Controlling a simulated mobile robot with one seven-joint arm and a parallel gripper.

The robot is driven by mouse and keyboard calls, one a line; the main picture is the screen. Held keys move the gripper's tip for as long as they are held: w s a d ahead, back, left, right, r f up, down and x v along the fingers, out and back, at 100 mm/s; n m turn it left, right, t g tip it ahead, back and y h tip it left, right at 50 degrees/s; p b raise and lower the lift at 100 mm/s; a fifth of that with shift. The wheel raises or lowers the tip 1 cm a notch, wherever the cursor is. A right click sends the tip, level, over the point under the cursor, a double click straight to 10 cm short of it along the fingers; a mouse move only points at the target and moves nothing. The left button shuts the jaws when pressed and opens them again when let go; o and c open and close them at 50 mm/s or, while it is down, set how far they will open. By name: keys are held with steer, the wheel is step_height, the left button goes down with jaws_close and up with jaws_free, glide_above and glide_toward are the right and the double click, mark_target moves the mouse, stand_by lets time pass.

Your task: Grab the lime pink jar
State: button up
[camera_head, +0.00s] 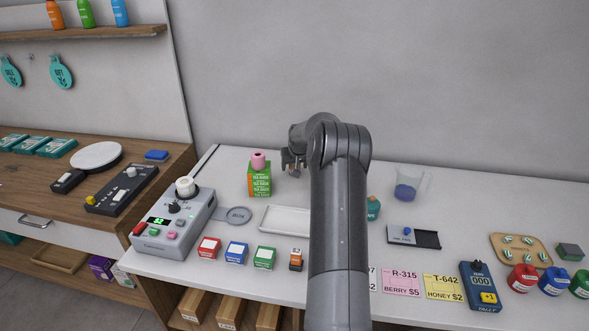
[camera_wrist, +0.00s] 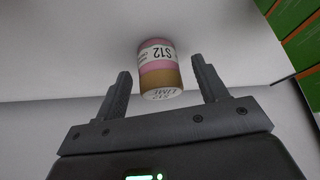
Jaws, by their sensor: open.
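The lime pink jar (camera_wrist: 160,65) shows in the wrist view, with a pink body, an ochre band, a white label reading S12 and LIME on its pale lid. It appears upside down in that picture. My gripper (camera_wrist: 160,80) is open, its two fingers on either side of the jar's line, with the jar ahead and clear space at both sides. I cannot tell how deep the jar is between them.
The green carton (camera_head: 259,181), with a pink cylinder (camera_head: 258,160) at its top, stands close left of my gripper. A white tray (camera_head: 285,220) lies in front. A beaker (camera_head: 407,184) and teal bottle (camera_head: 373,208) stand right of my arm.

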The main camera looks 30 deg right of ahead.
steer(key=shift+x, duration=0.85)
steer(key=c, duration=1.1)
steer(key=shift+r, duration=0.15)
